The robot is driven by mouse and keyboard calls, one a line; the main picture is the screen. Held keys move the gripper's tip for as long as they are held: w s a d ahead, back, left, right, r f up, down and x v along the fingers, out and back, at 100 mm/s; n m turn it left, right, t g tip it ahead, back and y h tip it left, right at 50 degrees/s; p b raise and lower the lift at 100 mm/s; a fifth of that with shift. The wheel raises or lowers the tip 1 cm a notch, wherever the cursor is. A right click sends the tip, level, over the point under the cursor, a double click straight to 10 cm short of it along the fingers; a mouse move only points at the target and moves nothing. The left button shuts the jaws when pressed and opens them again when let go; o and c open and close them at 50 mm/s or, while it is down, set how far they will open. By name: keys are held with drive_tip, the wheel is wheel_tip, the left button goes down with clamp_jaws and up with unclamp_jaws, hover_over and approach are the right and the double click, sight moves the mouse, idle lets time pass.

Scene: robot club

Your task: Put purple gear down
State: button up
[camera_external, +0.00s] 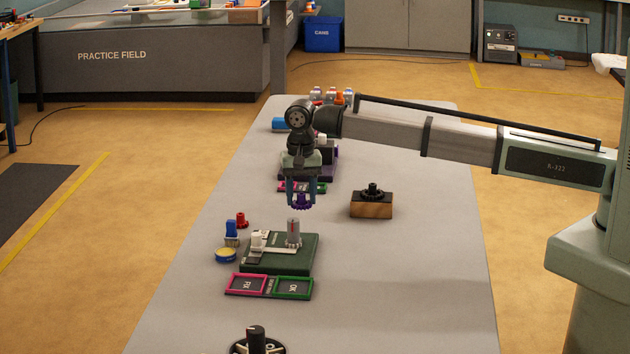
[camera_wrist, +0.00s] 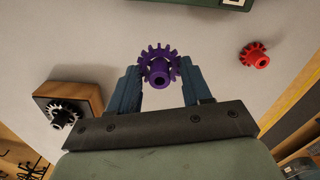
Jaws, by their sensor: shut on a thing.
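The purple gear (camera_external: 301,202) is between the fingertips of my gripper (camera_external: 300,195), which is shut on it. It hangs in the air above the grey table (camera_external: 420,285), apart from the things around it. In the wrist view the purple gear (camera_wrist: 159,66) sits between the two blue-grey fingers of my gripper (camera_wrist: 160,78), with its toothed rim and hub showing. The wooden block also shows at left in the wrist view (camera_wrist: 75,94).
A green fixture board (camera_external: 300,262) with a grey cylinder (camera_external: 293,232) stands nearer the camera. Pink (camera_external: 247,285) and green (camera_external: 294,287) framed trays lie before it. A red gear (camera_external: 241,219) and blue part (camera_external: 231,230) stand left. The table's right side is mostly clear.

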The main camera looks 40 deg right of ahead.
sight(301, 229)
drive_tip(key=shift+f, duration=3)
drive_tip(key=shift+f, duration=0.1)
drive_tip(key=o, duration=1)
wheel_tip(301, 229, up, 12)
drive_tip(key=shift+r, duration=0.15)
